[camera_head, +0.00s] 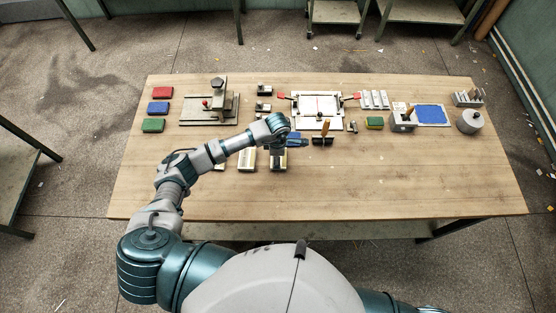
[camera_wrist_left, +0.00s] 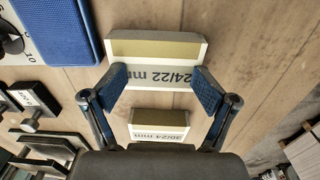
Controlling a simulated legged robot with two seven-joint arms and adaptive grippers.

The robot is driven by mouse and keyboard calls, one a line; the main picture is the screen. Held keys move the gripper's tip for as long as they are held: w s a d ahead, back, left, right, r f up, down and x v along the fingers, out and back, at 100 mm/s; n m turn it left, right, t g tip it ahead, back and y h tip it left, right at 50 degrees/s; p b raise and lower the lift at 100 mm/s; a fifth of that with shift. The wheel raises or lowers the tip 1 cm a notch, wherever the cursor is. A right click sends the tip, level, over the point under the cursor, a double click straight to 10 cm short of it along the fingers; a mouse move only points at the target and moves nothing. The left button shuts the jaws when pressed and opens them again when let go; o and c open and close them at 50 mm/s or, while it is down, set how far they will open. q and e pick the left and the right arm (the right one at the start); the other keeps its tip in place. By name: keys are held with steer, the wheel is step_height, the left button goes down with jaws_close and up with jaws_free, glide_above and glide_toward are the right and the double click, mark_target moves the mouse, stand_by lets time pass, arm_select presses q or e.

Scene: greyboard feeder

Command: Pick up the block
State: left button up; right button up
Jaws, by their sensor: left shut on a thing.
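A white block with a gold strip and the label "24/22 mm" (camera_wrist_left: 157,75) lies between the fingers of my left gripper (camera_wrist_left: 163,88) in the wrist view. The gripper is shut on this block, with the blue fingertips at its two sides. In the head view my left gripper (camera_head: 278,152) points down at the front middle of the table and mostly covers the block. I cannot tell whether the block is off the table. A second block, labelled "30/24 mm" (camera_wrist_left: 159,125), stands close by in the wrist view. My right gripper is out of view.
Another pale block (camera_head: 247,159) stands just left of my gripper on the wooden table (camera_head: 370,180). A wooden-handled tool (camera_head: 325,132) and a white board fixture (camera_head: 318,105) are behind to the right. A grey press (camera_head: 208,108) is behind left. The front right is clear.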

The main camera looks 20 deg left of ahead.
arm_select(q)
steer(key=shift+s+f, duration=0.3)
steer(key=shift+f, duration=0.15)
steer(key=shift+a, duration=0.1)
steer(key=shift+w+r, duration=0.1)
steer(key=shift+r, duration=0.25)
steer(key=c, duration=0.4)
steer(key=r, duration=0.3)
steer(key=shift+w, duration=0.2)
jaws_close()
step_height(320, 180, up, 7)
steer(key=shift+f+b, duration=0.15)
steer(key=shift+b, duration=0.2)
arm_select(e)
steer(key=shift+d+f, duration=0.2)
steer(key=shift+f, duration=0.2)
arm_select(q)
steer(key=o, duration=1.1)
jaws_free()
